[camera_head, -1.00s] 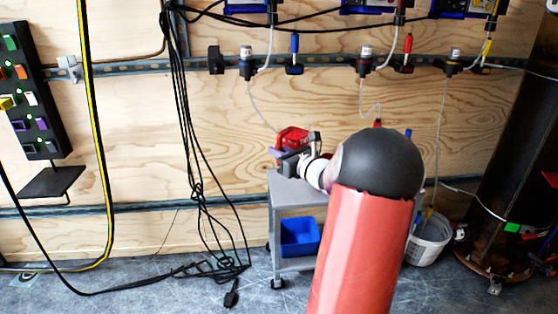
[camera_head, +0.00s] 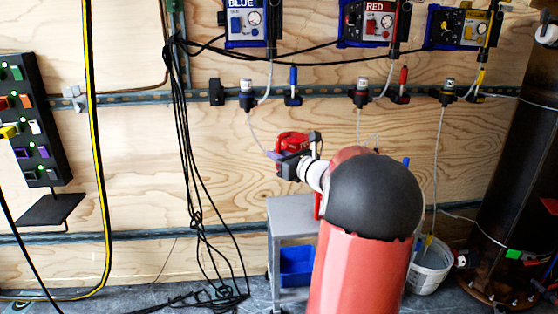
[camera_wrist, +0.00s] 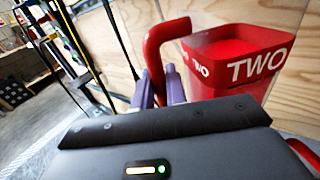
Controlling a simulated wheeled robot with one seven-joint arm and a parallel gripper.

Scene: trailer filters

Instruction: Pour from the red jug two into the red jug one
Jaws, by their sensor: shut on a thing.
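Red jug two (camera_head: 292,141), marked "TWO", is held above the grey cart. It shows large and nearly upright in the wrist view (camera_wrist: 236,70); its inside looks red. My gripper (camera_wrist: 160,88) has its purple fingers closed at the jug's red handle. In the head view my gripper (camera_head: 274,156) is at the jug's lower left. A red curved part (camera_wrist: 304,152) at the wrist view's lower right edge and a red strip (camera_head: 318,206) beside my arm may be red jug one. Its label and opening are hidden, mostly behind my arm in the head view.
The grey cart (camera_head: 290,207) has a blue bin (camera_head: 297,266) on its lower shelf. A white bucket (camera_head: 430,266) stands right of my arm. Black cables (camera_head: 190,150) hang to the left. Pump boxes (camera_head: 375,22) and thin tubes are on the wooden wall behind.

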